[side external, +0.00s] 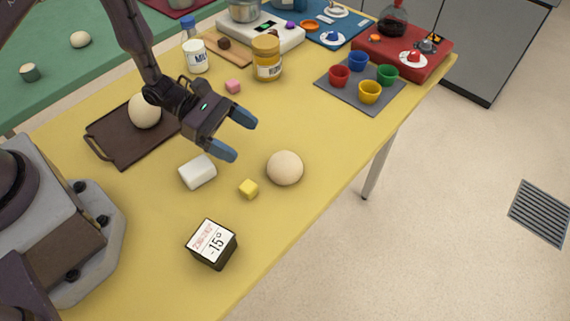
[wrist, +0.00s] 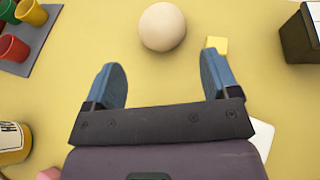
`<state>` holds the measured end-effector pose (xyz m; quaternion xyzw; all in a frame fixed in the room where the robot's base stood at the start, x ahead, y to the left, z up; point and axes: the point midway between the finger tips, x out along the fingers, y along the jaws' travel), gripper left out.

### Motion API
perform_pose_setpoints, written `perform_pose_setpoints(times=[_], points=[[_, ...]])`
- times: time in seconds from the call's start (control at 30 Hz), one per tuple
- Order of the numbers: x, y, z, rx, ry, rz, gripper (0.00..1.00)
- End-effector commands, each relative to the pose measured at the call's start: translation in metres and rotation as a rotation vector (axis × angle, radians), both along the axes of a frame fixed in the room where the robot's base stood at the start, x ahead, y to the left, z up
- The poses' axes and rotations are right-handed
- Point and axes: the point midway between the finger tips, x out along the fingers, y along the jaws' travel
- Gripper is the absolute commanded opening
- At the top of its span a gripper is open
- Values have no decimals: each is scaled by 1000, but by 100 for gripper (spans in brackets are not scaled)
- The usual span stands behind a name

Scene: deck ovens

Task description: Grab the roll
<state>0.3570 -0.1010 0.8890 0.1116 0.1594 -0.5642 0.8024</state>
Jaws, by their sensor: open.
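A round, pale beige roll-like ball (side external: 285,168) rests on the yellow table near its front edge. It also shows in the wrist view (wrist: 162,26), beyond the fingertips and roughly between their lines. A second pale ball (side external: 145,110) sits on a brown tray, partly behind my arm. The frames do not settle which of the two is the roll. My gripper (side external: 236,135) is open and empty above the table, to the upper left of the first ball and apart from it. Its two blue fingers (wrist: 163,78) are spread wide in the wrist view.
A small yellow cube (side external: 248,188) lies close to the first ball, with a white block (side external: 197,171) beside it. A black box with a display (side external: 212,244) stands nearer. A grey mat (side external: 345,95) holds several coloured cups. A jar (side external: 266,58) and bottle (side external: 194,52) stand behind.

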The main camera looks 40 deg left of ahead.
Motion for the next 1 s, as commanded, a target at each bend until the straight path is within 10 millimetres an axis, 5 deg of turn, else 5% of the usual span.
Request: perform_pose_setpoints(times=[0.2, 0.7, 1.0], points=[[12, -37, -16, 0, 0, -6, 81], [29, -85, -37, 0, 0, -7, 81], [33, -94, -41, 1, 0, -4, 81]])
